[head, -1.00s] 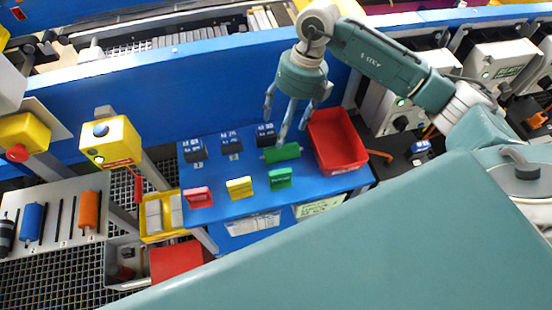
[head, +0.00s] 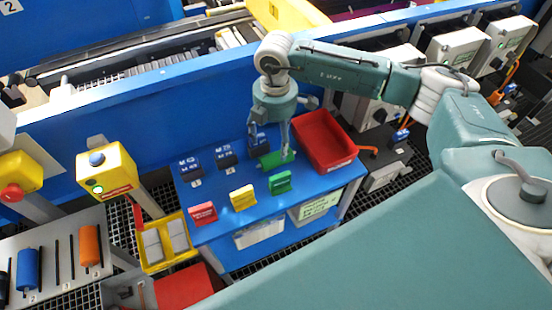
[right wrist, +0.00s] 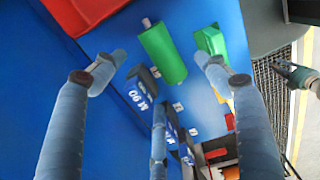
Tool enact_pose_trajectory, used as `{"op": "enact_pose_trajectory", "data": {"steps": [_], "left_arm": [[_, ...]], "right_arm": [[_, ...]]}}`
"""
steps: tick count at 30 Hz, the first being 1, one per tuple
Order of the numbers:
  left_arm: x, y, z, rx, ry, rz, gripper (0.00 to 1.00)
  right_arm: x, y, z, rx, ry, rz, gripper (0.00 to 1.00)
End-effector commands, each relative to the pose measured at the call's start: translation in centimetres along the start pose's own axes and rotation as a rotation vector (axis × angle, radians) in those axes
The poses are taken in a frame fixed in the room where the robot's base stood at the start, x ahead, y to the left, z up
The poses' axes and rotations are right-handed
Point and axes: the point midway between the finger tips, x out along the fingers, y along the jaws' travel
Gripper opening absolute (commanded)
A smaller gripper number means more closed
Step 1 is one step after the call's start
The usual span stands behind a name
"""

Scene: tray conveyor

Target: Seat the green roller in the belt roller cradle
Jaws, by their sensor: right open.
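The green roller (head: 266,161) lies on the blue table, just behind a green upright block (head: 280,183). In the right wrist view the roller (right wrist: 162,55), with a pale shaft end, lies ahead between the spread fingers. My right gripper (head: 271,147) is open and pointing down over the roller; one finger hides part of it in the head view. No grip on the roller shows. A grey plate (head: 62,238) at the lower left carries a blue roller (head: 28,270) and an orange roller (head: 90,246); I cannot tell whether it is the cradle. My left gripper is not in view.
A red bin (head: 325,141) stands right of the gripper. Red (head: 203,213) and yellow (head: 242,198) blocks stand in front, dark labelled blocks (head: 189,170) at the back left. A blue wall (head: 130,110) runs behind. A yellow tray (head: 152,268) lies left of the table.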

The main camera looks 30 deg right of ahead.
Motion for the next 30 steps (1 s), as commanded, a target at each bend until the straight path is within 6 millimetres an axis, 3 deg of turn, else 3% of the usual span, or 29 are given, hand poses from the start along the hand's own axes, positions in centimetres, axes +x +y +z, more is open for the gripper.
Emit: {"op": "enact_pose_trajectory", "data": {"steps": [10,18,26,30], "left_arm": [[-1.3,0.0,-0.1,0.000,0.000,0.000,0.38],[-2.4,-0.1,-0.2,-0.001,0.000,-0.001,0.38],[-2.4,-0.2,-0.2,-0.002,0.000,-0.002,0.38],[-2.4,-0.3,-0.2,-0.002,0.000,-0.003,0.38]], "right_arm": [[3.2,-0.1,-0.3,-0.003,0.001,-0.003,0.73],[6.9,0.0,-0.6,-0.002,0.000,0.000,0.73],[7.4,0.0,-0.6,-0.003,0.001,0.000,0.73],[7.4,0.0,-0.6,-0.002,0.001,0.001,0.49]]}}
